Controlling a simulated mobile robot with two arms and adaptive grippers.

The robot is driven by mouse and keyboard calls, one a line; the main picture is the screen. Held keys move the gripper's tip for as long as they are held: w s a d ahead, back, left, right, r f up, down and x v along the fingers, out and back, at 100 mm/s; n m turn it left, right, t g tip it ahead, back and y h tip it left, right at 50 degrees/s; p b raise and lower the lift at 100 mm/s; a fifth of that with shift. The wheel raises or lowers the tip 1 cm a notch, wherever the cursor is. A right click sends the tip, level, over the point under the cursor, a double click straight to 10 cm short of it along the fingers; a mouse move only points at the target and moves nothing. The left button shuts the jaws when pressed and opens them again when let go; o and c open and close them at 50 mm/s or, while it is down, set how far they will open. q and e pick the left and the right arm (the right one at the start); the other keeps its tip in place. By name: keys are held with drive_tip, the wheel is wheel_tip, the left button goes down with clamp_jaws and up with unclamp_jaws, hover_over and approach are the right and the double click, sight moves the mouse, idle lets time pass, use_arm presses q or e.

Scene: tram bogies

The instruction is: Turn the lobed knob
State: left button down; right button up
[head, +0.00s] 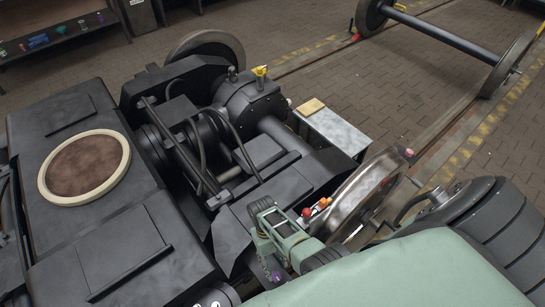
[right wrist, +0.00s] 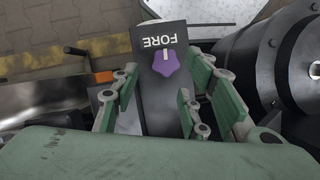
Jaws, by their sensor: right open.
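The purple lobed knob (right wrist: 166,62) sits on a dark plate with the white word FORE (right wrist: 158,40). A small white pointer mark shows beside it. My right gripper (right wrist: 163,82) is open, with one green-and-grey finger left of the knob and the other right of it. The fingers look clear of the knob; I cannot tell how far beyond the fingertips it lies. In the head view my right gripper (head: 268,238) is over the near side of the dark bogie (head: 150,245), and a small purple patch of the knob (head: 274,276) shows by its fingers. My left gripper is not seen.
A red knob (head: 307,212) and orange part (head: 323,202) stand just beyond my right gripper, near a metal wheel (head: 362,190). A yellow-topped fitting (head: 260,71) is farther back. A loose wheelset (head: 445,38) stands at upper right. Paved floor (head: 330,85) is open behind the bogie.

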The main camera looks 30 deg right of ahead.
drive_tip(key=v, duration=0.7)
drive_tip(key=shift+r, duration=0.3)
drive_tip(key=shift+d, duration=0.1)
